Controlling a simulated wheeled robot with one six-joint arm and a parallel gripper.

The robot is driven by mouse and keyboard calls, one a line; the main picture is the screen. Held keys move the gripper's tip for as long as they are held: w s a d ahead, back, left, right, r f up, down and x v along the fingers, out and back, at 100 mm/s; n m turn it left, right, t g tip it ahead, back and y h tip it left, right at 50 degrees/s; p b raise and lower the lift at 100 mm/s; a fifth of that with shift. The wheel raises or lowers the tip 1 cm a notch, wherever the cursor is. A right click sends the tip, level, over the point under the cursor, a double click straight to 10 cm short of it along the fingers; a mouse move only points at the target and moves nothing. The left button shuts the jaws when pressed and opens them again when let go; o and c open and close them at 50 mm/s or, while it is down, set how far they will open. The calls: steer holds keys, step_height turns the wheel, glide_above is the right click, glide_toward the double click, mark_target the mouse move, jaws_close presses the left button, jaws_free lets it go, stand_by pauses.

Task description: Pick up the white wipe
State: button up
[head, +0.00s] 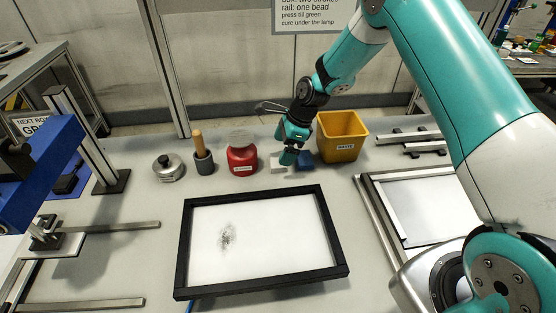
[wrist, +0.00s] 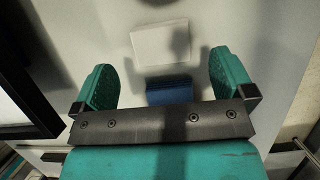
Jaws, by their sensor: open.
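The white wipe (wrist: 160,45) lies flat on the grey table, and in the head view (head: 278,162) it shows just left of my gripper, partly covered by it. A blue block or pad (wrist: 170,90) lies next to it; in the wrist view it sits between my fingers, partly hidden by my gripper's body. My gripper (wrist: 165,80) is open and empty, pointing down. In the head view my gripper (head: 288,158) is low over the table. In the wrist view the white wipe is just beyond the fingertips. I cannot tell its exact height.
A red container (head: 242,160) stands left of the wipe, and a yellow waste bin (head: 341,137) stands close on the right. A wooden-handled tool in a dark holder (head: 203,155) and a round metal pot (head: 168,168) stand farther left. A black-framed white panel (head: 262,240) lies in front.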

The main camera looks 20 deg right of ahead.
mark_target(277, 159)
steer(key=shift+p+x, duration=0.7)
steer(key=shift+x, duration=1.65)
steer(key=shift+d, duration=0.15)
steer(key=shift+c, duration=0.2)
steer(key=c, duration=0.9)
step_height(277, 159, up, 20)
steer(key=b, duration=0.3)
